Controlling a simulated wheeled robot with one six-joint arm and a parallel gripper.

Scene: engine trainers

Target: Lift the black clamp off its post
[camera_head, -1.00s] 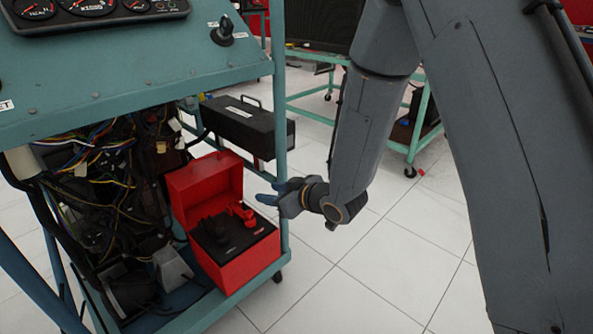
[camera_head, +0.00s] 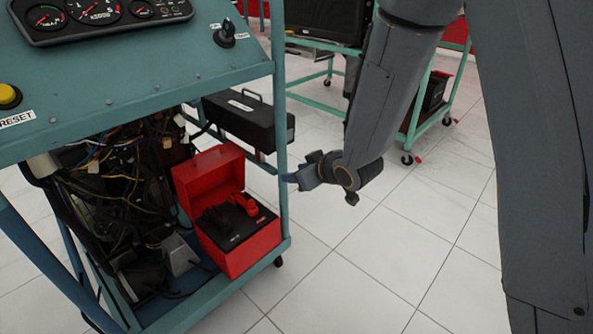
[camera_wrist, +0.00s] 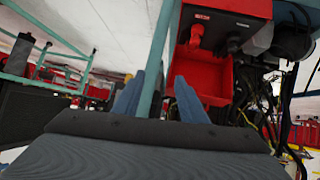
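The black clamp (camera_head: 214,217) sits on the left part of the dark top of a red battery box, beside a red clamp (camera_head: 243,204). The red box (camera_head: 255,249) stands on the lower shelf of the teal trainer with its lid raised. My gripper (camera_head: 284,175) is to the right of the box, beyond the teal upright post, apart from both clamps. In the wrist view, its two blue fingers (camera_wrist: 158,98) are spread with nothing held between them.
The teal frame post (camera_head: 283,130) stands between my gripper and the box. A black case (camera_head: 250,124) sits behind the box. Bundled wires (camera_head: 110,170) fill the trainer's left. Open tiled floor (camera_head: 400,240) lies to the right.

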